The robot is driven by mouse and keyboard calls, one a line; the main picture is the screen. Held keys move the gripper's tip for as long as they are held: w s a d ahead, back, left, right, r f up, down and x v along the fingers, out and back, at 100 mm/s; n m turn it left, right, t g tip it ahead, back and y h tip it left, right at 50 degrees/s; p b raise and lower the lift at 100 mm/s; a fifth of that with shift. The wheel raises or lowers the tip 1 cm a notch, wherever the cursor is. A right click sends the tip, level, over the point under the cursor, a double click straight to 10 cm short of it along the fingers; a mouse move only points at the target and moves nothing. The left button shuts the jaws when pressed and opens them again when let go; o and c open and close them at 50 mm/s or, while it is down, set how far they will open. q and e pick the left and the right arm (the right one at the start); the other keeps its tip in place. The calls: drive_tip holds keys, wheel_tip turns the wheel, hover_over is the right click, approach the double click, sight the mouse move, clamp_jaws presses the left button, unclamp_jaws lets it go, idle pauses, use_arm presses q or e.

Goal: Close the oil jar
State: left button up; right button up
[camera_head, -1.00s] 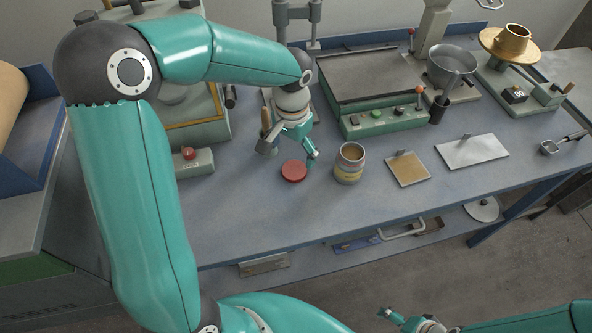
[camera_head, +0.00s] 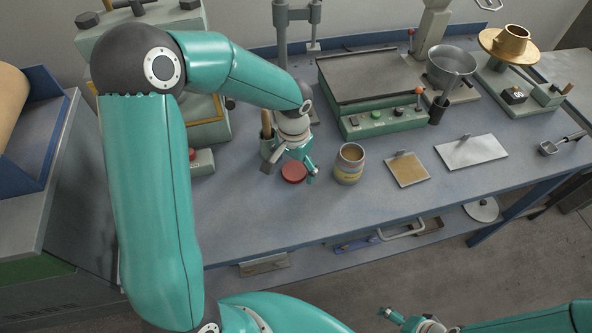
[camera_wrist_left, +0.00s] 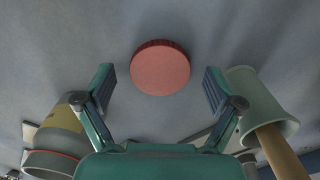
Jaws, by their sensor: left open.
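The oil jar (camera_head: 349,165) stands upright and uncapped on the bench, with a pale body and a yellowish label. In the left wrist view the jar (camera_wrist_left: 58,142) is at the lower left. Its red lid (camera_head: 293,173) lies flat on the bench left of the jar. In the left wrist view the lid (camera_wrist_left: 160,68) is ahead of the fingertips, midway between them. My left gripper (camera_head: 293,167) is open and empty, just above the lid, with its fingers to either side. My right gripper (camera_head: 386,312) is low at the bottom edge, small in view, away from the bench objects.
A green cup (camera_wrist_left: 262,105) with a wooden handle stands close beside my left gripper. A green control-panel machine (camera_head: 385,117) is behind the jar. A tan plate (camera_head: 407,170) and a pale plate (camera_head: 472,152) lie to the right. The bench front is clear.

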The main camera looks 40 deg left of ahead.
sight(294, 170)
use_arm(q)
drive_tip(key=c, duration=0.8)
drive_tip(key=shift+o, duration=0.2)
drive_tip(key=shift+r, duration=0.15)
wheel_tip(294, 170, up, 20)
drive_tip(key=shift+p, duration=0.45)
